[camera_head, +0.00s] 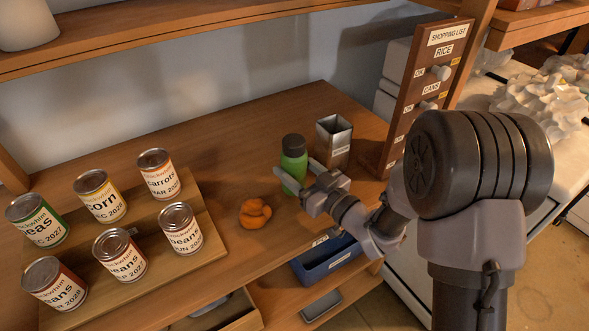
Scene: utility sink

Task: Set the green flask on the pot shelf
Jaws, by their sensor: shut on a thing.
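The green flask (293,160) has a dark cap and stands upright on the wooden counter, right of centre. My gripper (303,178) reaches it from the right and is shut on its body. The fingers hide part of the flask's right side, and I cannot tell whether its base touches the counter. A long wooden shelf (200,32) runs above the back of the counter. A pale pot-like vessel (27,22) stands at its left end, cut off by the frame edge. No label marks the pot shelf.
A metal square tin (333,143) stands close behind the flask on the right. An orange lump (255,213) lies left of my gripper. Several cans stand on a stepped wooden stand (205,225). A blue bin (328,260) sits below the front edge. A shopping-list board (428,85) rises at right.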

